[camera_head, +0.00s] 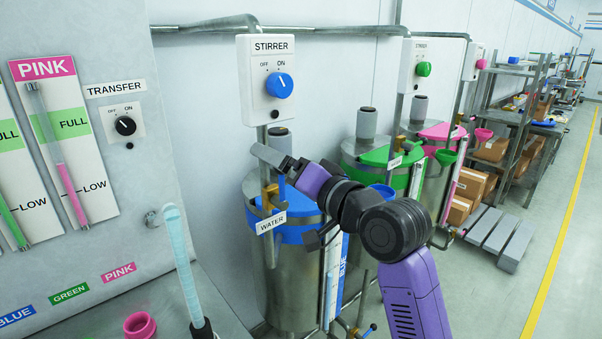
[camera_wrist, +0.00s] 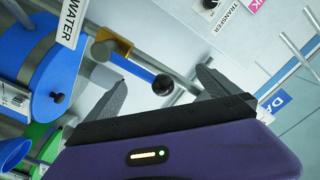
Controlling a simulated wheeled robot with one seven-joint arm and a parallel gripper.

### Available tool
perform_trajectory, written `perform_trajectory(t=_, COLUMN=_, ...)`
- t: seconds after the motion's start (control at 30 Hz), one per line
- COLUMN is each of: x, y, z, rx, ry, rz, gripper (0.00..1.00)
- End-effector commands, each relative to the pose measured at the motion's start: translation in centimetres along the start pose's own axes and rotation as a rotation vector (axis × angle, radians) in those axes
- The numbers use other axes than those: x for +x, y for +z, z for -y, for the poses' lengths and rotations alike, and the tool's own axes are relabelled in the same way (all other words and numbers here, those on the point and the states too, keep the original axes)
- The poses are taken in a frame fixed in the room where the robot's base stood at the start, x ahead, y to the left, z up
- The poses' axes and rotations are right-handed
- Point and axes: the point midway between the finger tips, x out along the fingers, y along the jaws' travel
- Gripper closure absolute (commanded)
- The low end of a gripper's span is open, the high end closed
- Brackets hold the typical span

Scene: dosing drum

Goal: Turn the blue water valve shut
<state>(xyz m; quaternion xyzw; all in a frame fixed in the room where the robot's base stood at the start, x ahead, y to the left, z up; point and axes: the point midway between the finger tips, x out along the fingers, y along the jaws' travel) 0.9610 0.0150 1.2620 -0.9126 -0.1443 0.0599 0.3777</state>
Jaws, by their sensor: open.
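The blue water valve shows in the wrist view as a brass body (camera_wrist: 108,46) with a blue lever (camera_wrist: 142,68) that ends in a black ball knob (camera_wrist: 163,85). In the head view the brass body (camera_head: 269,196) sits above the WATER sign (camera_head: 271,222), and my gripper partly hides the lever. My gripper (camera_wrist: 161,80) is open, with one finger on each side of the black knob in the picture. I see no clear contact, and the depth between fingers and lever is hard to tell. In the head view my gripper (camera_head: 277,165) is just above the valve.
The blue-lidded drum (camera_head: 290,234) stands below the valve. The STIRRER box (camera_head: 281,80) with its blue knob hangs above my gripper. Green (camera_head: 381,156) and pink (camera_head: 443,131) drums stand to the right. A control panel (camera_head: 85,130) fills the left.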

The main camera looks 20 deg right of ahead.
Motion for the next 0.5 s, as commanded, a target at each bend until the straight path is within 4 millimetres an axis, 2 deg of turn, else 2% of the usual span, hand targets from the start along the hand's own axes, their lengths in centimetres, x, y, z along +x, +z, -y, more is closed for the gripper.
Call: perform_trajectory(t=0.5, x=0.0, y=-0.7, z=-1.7, rx=0.000, ry=0.001, rz=-0.001, gripper=0.00)
